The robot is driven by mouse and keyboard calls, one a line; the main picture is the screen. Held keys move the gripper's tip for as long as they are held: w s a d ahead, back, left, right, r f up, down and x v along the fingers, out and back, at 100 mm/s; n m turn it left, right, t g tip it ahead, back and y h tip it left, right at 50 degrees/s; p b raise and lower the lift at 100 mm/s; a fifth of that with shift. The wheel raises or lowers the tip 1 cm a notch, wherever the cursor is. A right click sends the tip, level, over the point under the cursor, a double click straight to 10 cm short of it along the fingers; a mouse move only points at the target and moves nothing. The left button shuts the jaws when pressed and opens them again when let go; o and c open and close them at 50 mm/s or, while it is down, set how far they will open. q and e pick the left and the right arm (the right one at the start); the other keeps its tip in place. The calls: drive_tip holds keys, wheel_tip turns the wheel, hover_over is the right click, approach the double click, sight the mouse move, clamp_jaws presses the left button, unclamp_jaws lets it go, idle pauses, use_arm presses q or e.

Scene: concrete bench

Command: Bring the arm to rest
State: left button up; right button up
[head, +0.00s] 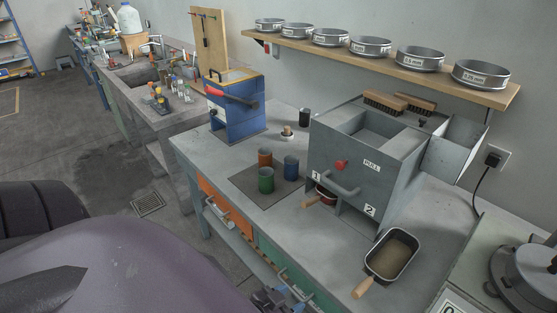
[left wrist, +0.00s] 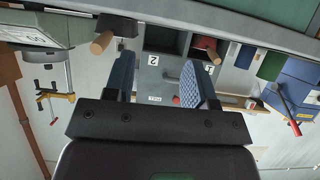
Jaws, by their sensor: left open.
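My left gripper (head: 277,300) shows at the bottom edge of the head view, low in front of the bench's drawer fronts. In the left wrist view its two blue-padded fingers (left wrist: 163,80) stand apart with nothing between them. That view is upside down. Beyond the fingers is the grey metal box (left wrist: 150,85) with a red knob, which stands on the bench in the head view (head: 375,175). My right gripper is in neither view.
The concrete bench (head: 335,255) carries a wooden-handled pan (head: 391,254), orange, green and blue cups (head: 266,180), and a blue press (head: 235,100). Drawer handles (head: 217,211) stick out at the front. A shelf of sieves (head: 370,46) hangs behind. Dark floor (head: 110,190) lies open at left.

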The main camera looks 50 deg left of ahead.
use_arm(q)
drive_tip(key=shift+s+a+f+m+g+y, duration=0.2)
drive_tip(key=shift+s+a, duration=0.1)
drive_tip(key=shift+a, duration=0.3)
drive_tip(key=shift+s+a+f+m+g+y, duration=0.15)
drive_tip(key=shift+s+a+g+y, duration=0.1)
drive_tip(key=shift+a, duration=0.3)
drive_tip(key=shift+f, duration=0.1)
idle(0.3)
